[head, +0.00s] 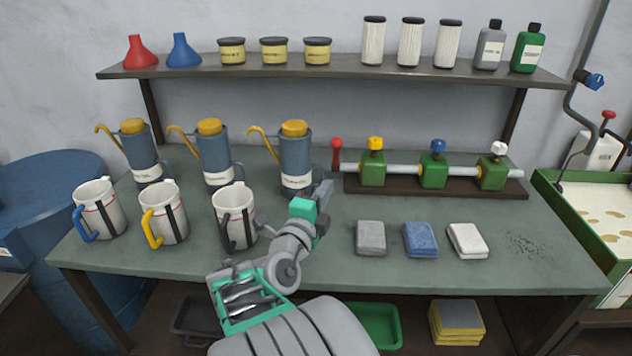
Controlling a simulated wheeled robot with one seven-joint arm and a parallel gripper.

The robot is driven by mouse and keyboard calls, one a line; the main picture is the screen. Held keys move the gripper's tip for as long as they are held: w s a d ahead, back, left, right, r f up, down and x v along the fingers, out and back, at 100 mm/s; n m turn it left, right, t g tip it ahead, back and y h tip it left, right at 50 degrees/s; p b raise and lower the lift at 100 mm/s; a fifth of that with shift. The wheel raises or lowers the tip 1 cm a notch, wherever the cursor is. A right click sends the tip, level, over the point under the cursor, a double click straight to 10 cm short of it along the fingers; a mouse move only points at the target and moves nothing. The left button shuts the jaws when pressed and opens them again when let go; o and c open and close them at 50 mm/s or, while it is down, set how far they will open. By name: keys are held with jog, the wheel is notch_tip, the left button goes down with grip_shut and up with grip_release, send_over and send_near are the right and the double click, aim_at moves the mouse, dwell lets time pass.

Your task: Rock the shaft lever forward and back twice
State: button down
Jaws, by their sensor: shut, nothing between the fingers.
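The shaft assembly sits at the back right of the bench. Its silver shaft (404,170) runs through several green blocks on a dark base (432,189). The blocks carry yellow, blue and white knobs on top. A lever with a red knob (337,144) stands roughly upright at the shaft's left end. My gripper (325,190) is shut and empty, in front of and below the lever, slightly to its left. I cannot tell whether its fingertips touch the lever.
Blue oil cans (296,160) stand just left of my gripper, with white mugs (235,215) in front. Grey, blue and white folded cloths (420,240) lie to the right. A shelf (335,70) with bottles and tins hangs above.

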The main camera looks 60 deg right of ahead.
aim_at(336, 155)
jog(key=w+d+r+p, duration=0.1)
jog(key=d+p, duration=0.1)
jog(key=d, duration=0.4)
jog(key=w+d+r+m+h+p, duration=0.1)
jog(key=w+d+p, duration=0.1)
jog(key=d, duration=0.4)
jog(key=shift+w+d+p, duration=0.3)
jog(key=shift+d+p, duration=0.05)
jog(key=shift+p, duration=0.35)
jog(key=shift+r, duration=0.2)
